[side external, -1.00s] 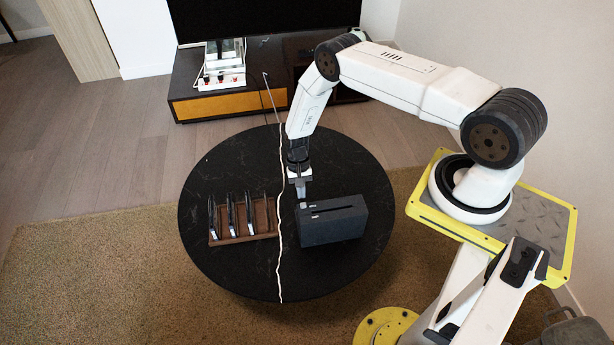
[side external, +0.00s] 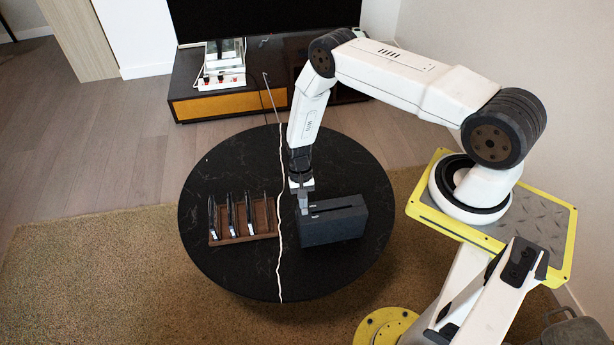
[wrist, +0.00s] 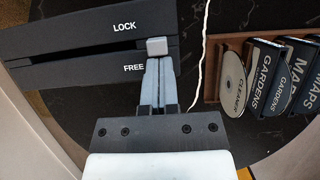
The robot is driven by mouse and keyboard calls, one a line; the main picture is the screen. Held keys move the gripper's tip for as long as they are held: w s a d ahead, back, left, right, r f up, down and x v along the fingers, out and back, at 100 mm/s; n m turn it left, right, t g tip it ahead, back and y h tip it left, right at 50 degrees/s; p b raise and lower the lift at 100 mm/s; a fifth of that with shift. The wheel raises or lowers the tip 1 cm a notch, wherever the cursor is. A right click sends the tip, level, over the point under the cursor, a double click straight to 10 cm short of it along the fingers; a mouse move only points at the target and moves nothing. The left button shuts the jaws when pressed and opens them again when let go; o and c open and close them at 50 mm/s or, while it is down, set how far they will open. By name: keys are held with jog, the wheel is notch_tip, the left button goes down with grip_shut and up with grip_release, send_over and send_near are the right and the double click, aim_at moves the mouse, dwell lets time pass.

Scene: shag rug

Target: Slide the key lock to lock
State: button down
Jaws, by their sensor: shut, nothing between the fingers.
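The dark grey box (side external: 335,228) stands on the round black table, with a long slot along its top. In the wrist view the box (wrist: 60,45) carries the white words LOCK and FREE, one on each side of the slot. The key lock, a small light grey knob (wrist: 157,46), sits at the slot's right end, at a height between the two words. My gripper (wrist: 158,66) is shut and empty, its fingertips right beside the knob on the FREE side. I cannot tell if they touch it. In the side view my gripper (side external: 304,208) is at the box's left end and hides the knob.
A brown wooden rack (side external: 262,218) with several upright discs or cases stands left of the box; some read GARDENS and MAPS in the wrist view. A white cord (side external: 281,262) crosses the table between rack and box. The table's front is clear.

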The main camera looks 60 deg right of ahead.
jog(key=shift+s+a, duration=0.7)
jog(key=shift+s, duration=0.1)
jog(key=shift+w+d, duration=1.1)
jog(key=shift+w, duration=0.05)
jog(key=v, duration=1)
jog(key=shift+w+d, duration=0.3)
jog(key=shift+r, duration=0.2)
